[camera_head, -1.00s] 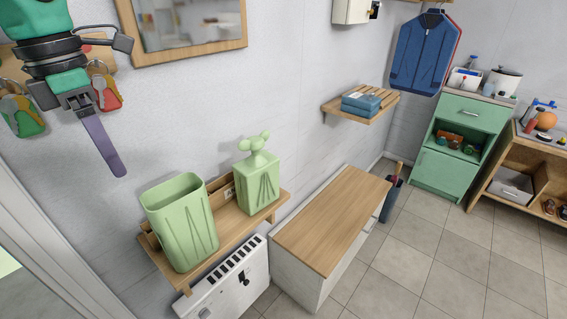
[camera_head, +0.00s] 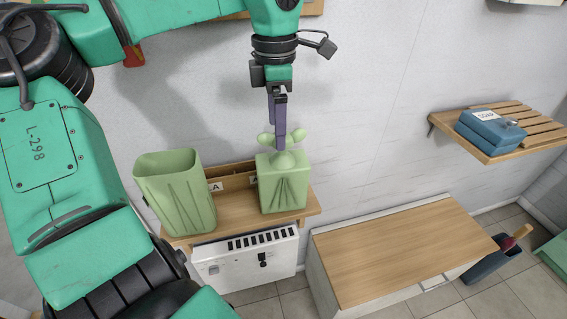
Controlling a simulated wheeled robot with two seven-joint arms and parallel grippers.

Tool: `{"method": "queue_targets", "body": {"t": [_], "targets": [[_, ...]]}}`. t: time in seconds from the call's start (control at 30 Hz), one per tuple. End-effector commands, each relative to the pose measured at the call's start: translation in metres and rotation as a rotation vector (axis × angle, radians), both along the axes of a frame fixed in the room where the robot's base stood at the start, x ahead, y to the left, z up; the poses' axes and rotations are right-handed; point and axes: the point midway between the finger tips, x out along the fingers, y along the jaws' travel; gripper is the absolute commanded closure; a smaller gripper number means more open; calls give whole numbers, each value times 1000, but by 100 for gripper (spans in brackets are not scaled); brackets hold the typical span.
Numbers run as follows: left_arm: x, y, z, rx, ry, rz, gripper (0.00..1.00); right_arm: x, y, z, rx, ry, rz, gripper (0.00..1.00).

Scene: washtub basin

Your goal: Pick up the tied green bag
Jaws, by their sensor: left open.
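The tied green bag (camera_head: 283,187) stands upright on a small wooden wall shelf (camera_head: 237,213), with its knotted top upward. My left gripper (camera_head: 280,143) points down directly over the knot, its fingers in front of part of it. The gripper is open, seen nearly edge-on, so I cannot tell whether the fingers touch the knot. An open green bag-like bin (camera_head: 177,195) stands to the left on the same shelf. My right gripper is not in view.
A white heater-like box (camera_head: 246,262) sits below the shelf. A wood-topped bench (camera_head: 400,250) is to the right. A slatted wall shelf (camera_head: 500,133) holds a blue box (camera_head: 490,131) at the upper right. Free air lies between the two shelves.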

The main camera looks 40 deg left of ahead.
Motion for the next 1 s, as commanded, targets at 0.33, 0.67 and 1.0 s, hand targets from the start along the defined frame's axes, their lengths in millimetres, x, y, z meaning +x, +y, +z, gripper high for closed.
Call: {"method": "queue_targets", "body": {"t": [0.33,0.67,1.0], "targets": [[5,-1,-53,-2,4,0,10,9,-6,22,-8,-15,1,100],[6,-1,-67,1,-1,0,25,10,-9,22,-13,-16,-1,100],[6,-1,-66,0,-3,0,100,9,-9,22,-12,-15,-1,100]]}}
